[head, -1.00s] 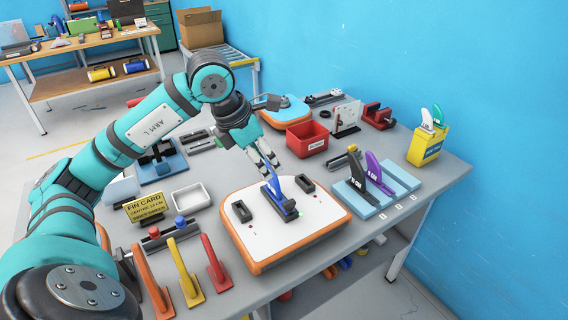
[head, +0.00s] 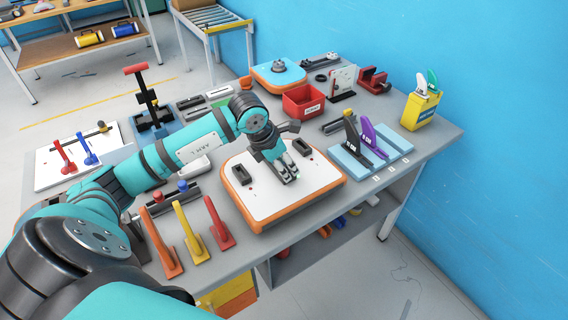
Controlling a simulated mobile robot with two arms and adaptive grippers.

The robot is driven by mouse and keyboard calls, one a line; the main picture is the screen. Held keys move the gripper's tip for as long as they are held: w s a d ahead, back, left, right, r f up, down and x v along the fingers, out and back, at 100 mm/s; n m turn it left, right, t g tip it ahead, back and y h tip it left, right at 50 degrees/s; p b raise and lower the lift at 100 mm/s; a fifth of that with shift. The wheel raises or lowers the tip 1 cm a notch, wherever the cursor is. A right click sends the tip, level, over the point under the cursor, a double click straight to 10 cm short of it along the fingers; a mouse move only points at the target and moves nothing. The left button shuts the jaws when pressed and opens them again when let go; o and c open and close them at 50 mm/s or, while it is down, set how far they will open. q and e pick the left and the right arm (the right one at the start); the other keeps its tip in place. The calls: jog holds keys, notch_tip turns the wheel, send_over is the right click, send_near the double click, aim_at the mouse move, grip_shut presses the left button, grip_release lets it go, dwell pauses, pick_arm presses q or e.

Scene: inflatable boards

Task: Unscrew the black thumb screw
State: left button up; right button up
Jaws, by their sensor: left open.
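The white-topped, orange-edged board (head: 315,183) lies on the bench in the middle of the head view. Two black side boxes (head: 241,174) show on its top. My left gripper (head: 287,176) points down over the middle of this board, open. It covers the board's centre box and the blue fin there, so neither can be made out. I cannot pick out the black thumb screw; it is either too small to tell or hidden by the gripper. I cannot tell whether the fingers touch anything. My right gripper is not in view.
Orange, yellow (head: 190,235) and red fins stand at the bench's front left. A blue rack (head: 352,160) with black and purple fins is to the right. A red bin (head: 303,102), blue board (head: 279,75) and yellow fin box (head: 420,110) stand behind. A red-handled pump (head: 147,98) stands behind my arm.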

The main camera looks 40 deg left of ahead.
pick_arm(q)
jog(key=shift+f, duration=0.3)
jog(key=shift+w, duration=0.1)
jog(key=c, duration=0.6)
grip_shut()
jog(key=shift+o, duration=0.2)
grip_release()
grip_shut()
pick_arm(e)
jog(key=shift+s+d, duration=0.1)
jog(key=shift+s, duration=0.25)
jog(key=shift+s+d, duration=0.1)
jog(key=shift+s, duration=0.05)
pick_arm(q)
jog(key=shift+d+n+t+y, duration=0.15)
jog(key=shift+n+y, duration=0.2)
jog(key=shift+n, duration=0.5)
jog(key=shift+d+n+t+y, duration=0.15)
jog(key=shift+n+y, duration=0.2)
jog(key=shift+n, duration=0.5)
jog(key=shift+a, duration=0.1)
